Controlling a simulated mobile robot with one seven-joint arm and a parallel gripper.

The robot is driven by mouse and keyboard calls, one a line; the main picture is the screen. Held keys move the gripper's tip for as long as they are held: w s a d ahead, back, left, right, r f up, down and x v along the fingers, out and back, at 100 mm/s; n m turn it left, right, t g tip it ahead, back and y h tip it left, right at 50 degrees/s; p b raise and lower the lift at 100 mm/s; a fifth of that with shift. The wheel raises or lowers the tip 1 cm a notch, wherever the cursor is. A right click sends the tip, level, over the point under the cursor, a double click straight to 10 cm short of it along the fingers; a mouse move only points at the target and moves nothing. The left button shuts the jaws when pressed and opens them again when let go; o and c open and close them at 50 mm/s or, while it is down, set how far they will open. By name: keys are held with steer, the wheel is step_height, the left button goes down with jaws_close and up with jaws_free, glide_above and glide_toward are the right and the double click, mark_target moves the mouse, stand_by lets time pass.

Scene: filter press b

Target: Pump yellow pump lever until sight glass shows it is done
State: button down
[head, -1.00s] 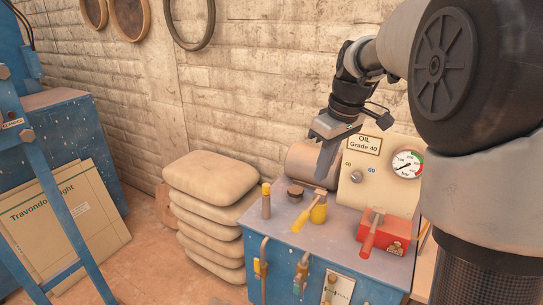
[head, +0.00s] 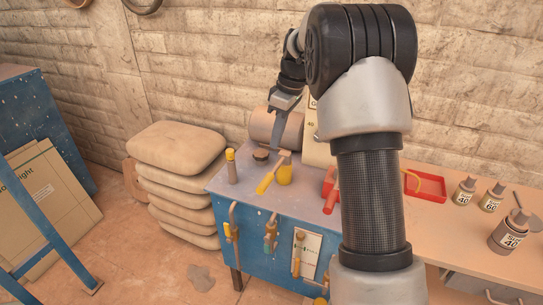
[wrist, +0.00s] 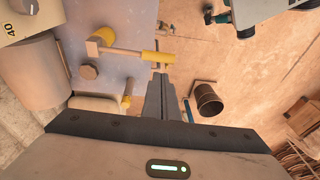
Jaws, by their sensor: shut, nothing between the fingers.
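The yellow pump lever (head: 267,184) stands on the grey top of the blue cabinet, its yellow grip pointing toward the front. A rounded yellow body (head: 285,175) is beside it. In the wrist view, the lever's yellow grip (wrist: 158,57) lies just beyond my closed fingertips (wrist: 160,76); I cannot tell whether they touch it. In the head view, my gripper (head: 273,142) is shut and empty, above and behind the lever. An upright cylinder with a yellow cap (head: 231,166) stands left of the lever. I cannot identify the sight glass.
A red-handled lever (head: 331,190) is right of the yellow one, partly behind my arm. A dark round cap (head: 261,157) and a horizontal drum (head: 275,127) are behind it. Pipes and valves line the cabinet's front. Stacked sacks (head: 178,150) stand at left, bottles (head: 508,232) at right.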

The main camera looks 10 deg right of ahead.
steer(key=p+x, duration=0.1)
steer(key=x, duration=1.2)
steer(key=shift+s+f, duration=0.1)
step_height(320, 180, down, 9)
steer(key=s+t+h+b, duration=0.1)
steer(key=t+h+b, duration=0.1)
steer(key=b, duration=1.1)
steer(key=shift+a+t, duration=0.3)
steer(key=shift+t, duration=0.3)
steer(key=shift+s, duration=0.2)
steer(key=p, duration=0.3)
glide_toward(265, 181)
steer(key=s, duration=0.2)
steer(key=s+f, duration=0.1)
steer(key=shift+a, duration=0.3)
